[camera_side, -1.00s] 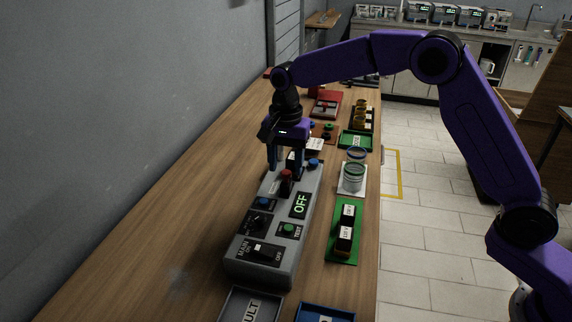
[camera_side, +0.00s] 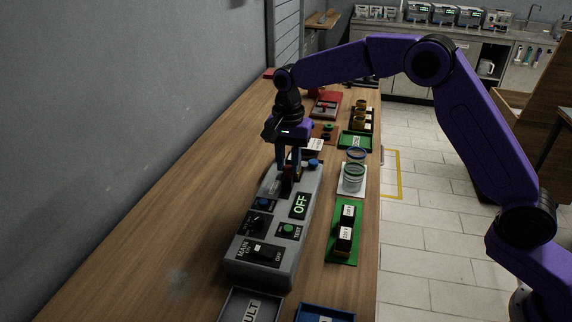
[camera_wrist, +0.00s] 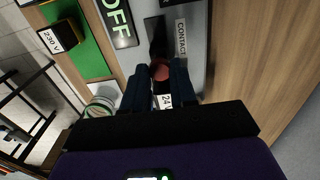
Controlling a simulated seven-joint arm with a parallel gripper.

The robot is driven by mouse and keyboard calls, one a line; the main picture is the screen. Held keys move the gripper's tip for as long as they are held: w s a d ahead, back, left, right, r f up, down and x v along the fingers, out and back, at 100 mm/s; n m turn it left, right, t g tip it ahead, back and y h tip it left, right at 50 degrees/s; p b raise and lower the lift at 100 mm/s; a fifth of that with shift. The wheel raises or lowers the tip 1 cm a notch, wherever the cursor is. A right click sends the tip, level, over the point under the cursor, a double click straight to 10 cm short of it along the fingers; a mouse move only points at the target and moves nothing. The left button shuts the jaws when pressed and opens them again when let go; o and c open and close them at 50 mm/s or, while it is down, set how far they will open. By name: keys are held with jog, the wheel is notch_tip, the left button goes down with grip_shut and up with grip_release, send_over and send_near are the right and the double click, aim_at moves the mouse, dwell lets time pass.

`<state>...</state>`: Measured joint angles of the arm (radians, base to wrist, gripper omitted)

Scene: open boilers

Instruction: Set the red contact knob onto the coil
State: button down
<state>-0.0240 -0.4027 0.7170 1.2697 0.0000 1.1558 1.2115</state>
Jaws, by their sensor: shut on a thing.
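The red contact knob (camera_wrist: 160,71) is between the fingertips of my gripper (camera_wrist: 159,82) in the wrist view. In the side view my gripper (camera_side: 289,168) is low over the grey panel and shut on the knob, which is partly hidden by the fingers. A part with a white "24" label (camera_wrist: 163,101), seemingly the coil, shows between the fingers, close to the knob. Whether the knob touches it cannot be told. A dark slot or base (camera_wrist: 157,36) lies beside the "CONTACT" label (camera_wrist: 180,38).
The grey panel (camera_side: 238,268) carries an "OFF" display (camera_side: 299,206), blue buttons, a green button and a main switch. To its right are a green tray (camera_side: 345,259) with labelled black blocks and rings on a white pad (camera_side: 352,191). Bare table lies left.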

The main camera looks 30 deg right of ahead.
aim_at(289, 165)
jog(key=shift+w+d, duration=0.3)
jog(key=c, duration=0.9)
grip_release()
jog(key=shift+r, duration=0.45)
notch_tip(289, 165, up, 17)
jog(key=shift+f, duration=0.2)
jog(key=shift+s, duration=0.1)
